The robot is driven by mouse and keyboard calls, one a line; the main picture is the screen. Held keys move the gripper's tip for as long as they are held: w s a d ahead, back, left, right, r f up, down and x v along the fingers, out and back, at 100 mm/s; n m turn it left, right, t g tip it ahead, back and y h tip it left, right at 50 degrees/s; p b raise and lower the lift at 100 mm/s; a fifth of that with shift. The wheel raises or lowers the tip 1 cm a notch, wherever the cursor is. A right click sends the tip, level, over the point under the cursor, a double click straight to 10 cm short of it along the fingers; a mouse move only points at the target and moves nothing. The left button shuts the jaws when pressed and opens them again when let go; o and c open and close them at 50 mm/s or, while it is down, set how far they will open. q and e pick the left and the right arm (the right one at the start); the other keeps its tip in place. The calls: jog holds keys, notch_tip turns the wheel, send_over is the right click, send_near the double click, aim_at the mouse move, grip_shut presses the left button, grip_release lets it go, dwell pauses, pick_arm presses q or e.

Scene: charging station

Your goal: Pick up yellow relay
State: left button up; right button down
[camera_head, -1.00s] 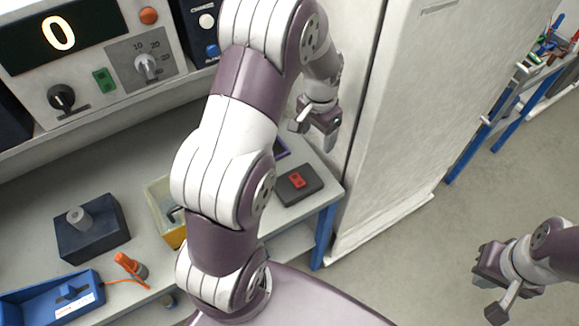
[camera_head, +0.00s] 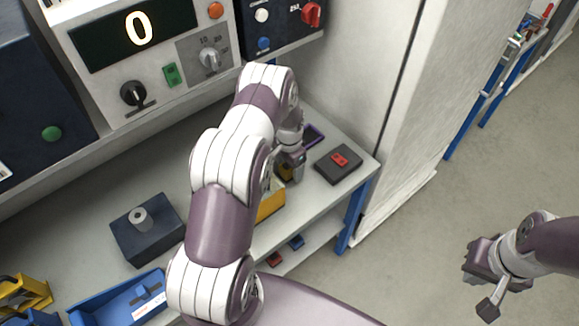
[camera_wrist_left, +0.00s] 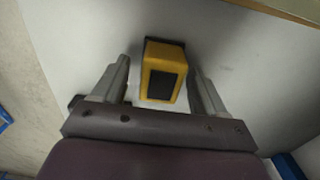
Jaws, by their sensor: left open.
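The yellow relay (camera_wrist_left: 163,72), a small block with a dark face, stands on the grey bench top in the left wrist view. My left gripper (camera_wrist_left: 160,66) is open, with one finger on each side of the relay and a visible gap on both sides. In the head view my left gripper (camera_head: 291,160) is low over the bench beside the yellow bin; the relay is largely hidden there by my arm. My right gripper (camera_head: 481,262) is at the right over the floor, away from the bench; its finger opening is unclear.
A yellow bin (camera_head: 270,203) stands behind my left arm. A dark blue box (camera_head: 150,243) and blue tray (camera_head: 125,303) are at left.

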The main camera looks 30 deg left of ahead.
pick_arm(q)
jog(key=shift+s+a, duration=0.15)
jog(key=shift+s, duration=0.05)
jog(key=shift+r, duration=0.1)
jog(key=c, duration=1)
jog(key=shift+w, duration=0.1)
jog(key=shift+c, duration=0.4)
pick_arm(e)
jog(key=shift+s, duration=0.2)
jog(key=shift+a, duration=0.1)
